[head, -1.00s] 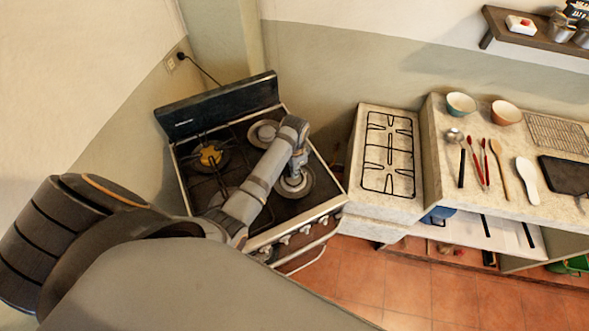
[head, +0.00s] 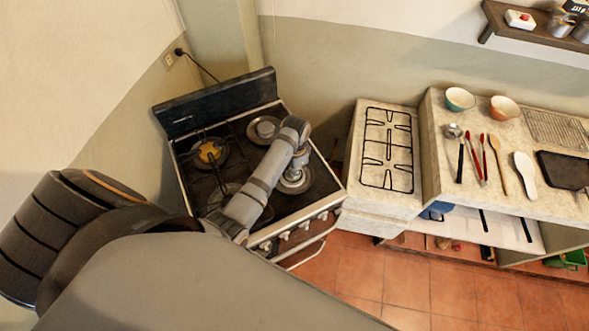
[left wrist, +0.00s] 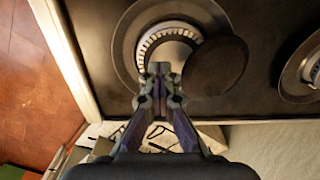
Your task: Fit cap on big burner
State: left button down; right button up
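The cap is a dark round disc (left wrist: 216,66) in the left wrist view. It lies off-centre over the right part of a burner (left wrist: 152,30) with a pale toothed ring, whose left part is bare. This burner also shows at the front right of the stove in the head view (head: 296,181). My left gripper (left wrist: 161,76) points down over the burner, its fingertips close together just left of the cap's edge. I see nothing between them; whether a finger touches the cap is unclear. In the head view my left gripper (head: 297,171) partly hides the burner. My right gripper is not in view.
The stove (head: 321,207) has another bare burner (head: 263,129) behind and a yellow-topped burner (head: 209,151) at back left. A black grate (head: 388,158) lies on the counter to the right. Bowls and utensils stand farther right.

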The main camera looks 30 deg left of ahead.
pick_arm(q)
jog(key=shift+s+d+r, duration=0.1)
jog(key=shift+s+d, duration=2.85)
jog(key=shift+d, duration=0.25)
dwell(1.5)
